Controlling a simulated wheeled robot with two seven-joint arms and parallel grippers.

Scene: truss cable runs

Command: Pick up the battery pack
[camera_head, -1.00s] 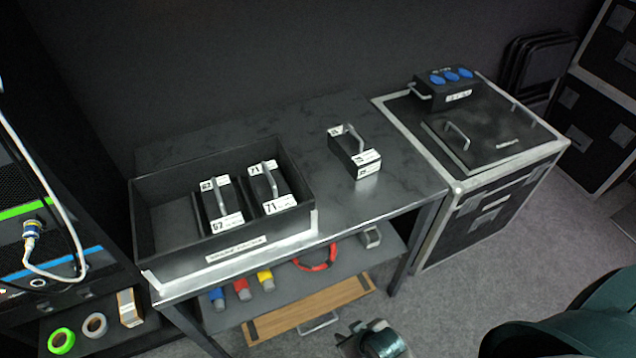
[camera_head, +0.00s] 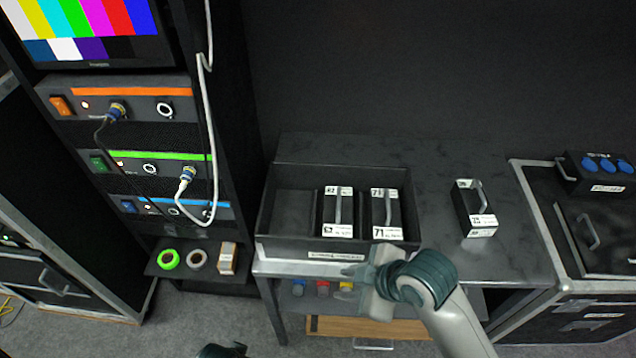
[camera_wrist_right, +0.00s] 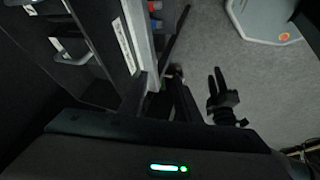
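Three black battery packs with grey handles and white number labels show in the head view. One pack (camera_head: 326,212) and another marked 71 (camera_head: 394,212) stand side by side in a black open tray (camera_head: 290,254) on the table. A third pack (camera_head: 463,208) stands alone on the table top, right of the tray. My right gripper (camera_head: 352,271) is in front of the tray's front edge, below the packs in the picture, touching none. In the right wrist view its dark fingers (camera_wrist_right: 200,95) stand apart with nothing between them.
The dark table (camera_head: 425,180) has free top around the lone pack. A rack (camera_head: 135,140) with cabled units stands left. A road case (camera_head: 560,290) with a blue-socket box (camera_head: 605,175) stands right. A lower shelf holds coloured items (camera_head: 323,288).

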